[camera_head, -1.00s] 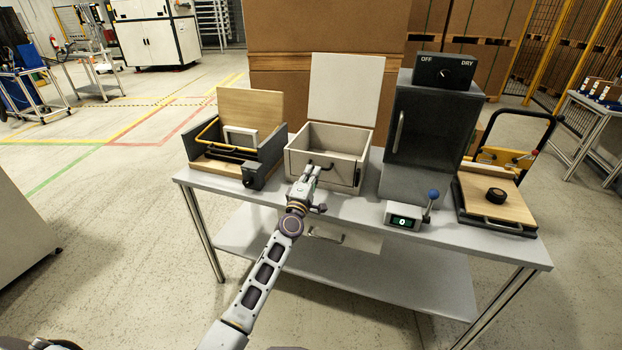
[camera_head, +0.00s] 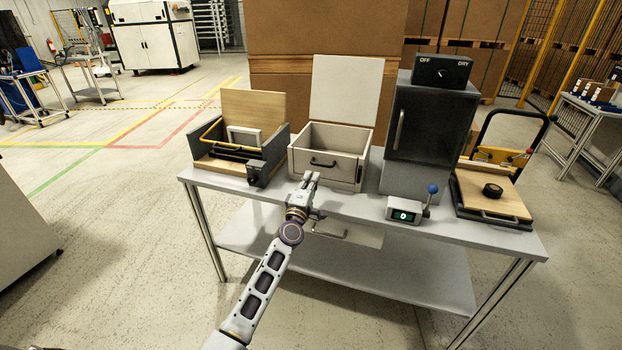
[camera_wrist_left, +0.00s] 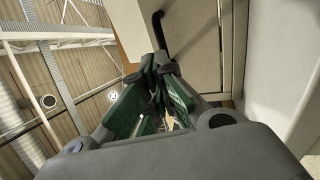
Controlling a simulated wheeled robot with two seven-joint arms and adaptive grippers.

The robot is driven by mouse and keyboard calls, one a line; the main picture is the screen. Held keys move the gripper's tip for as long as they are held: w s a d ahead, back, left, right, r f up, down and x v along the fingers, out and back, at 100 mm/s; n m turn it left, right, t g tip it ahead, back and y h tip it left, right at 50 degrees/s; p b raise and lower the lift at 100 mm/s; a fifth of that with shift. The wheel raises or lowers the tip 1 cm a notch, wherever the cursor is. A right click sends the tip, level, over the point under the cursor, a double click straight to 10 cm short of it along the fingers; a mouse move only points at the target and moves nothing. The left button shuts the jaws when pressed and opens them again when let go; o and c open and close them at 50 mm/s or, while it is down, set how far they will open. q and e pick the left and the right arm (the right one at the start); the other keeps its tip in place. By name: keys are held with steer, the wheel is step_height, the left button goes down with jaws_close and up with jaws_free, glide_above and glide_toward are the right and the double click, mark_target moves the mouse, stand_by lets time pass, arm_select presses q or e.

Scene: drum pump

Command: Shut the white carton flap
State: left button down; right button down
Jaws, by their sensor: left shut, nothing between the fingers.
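The white carton (camera_head: 330,160) stands on the grey table, with a black handle on its front. Its white flap (camera_head: 346,90) stands upright at the back, and the box under it is open at the top. My left gripper (camera_head: 310,177) is shut and empty, just in front of and below the carton's front face. In the left wrist view the gripper's fingertips (camera_wrist_left: 160,68) are close to each other, with the black handle (camera_wrist_left: 160,30) and a pale front panel (camera_wrist_left: 192,50) beyond them. I cannot tell whether the fingertips touch the carton. My right gripper is not in view.
A wooden-lidded box (camera_head: 252,105) with a yellow bar stands left of the carton. A dark cabinet (camera_head: 432,130) stands close on its right. A small counter box with a blue-knobbed lever (camera_head: 407,211) sits near the table's front edge (camera_head: 350,205).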

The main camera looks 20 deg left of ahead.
arm_select(q)
steer(key=v, duration=0.9)
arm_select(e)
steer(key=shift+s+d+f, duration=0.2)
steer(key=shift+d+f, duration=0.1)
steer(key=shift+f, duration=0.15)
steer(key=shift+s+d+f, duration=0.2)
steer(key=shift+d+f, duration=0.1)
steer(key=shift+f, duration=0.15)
arm_select(q)
steer(key=shift+s, duration=0.15)
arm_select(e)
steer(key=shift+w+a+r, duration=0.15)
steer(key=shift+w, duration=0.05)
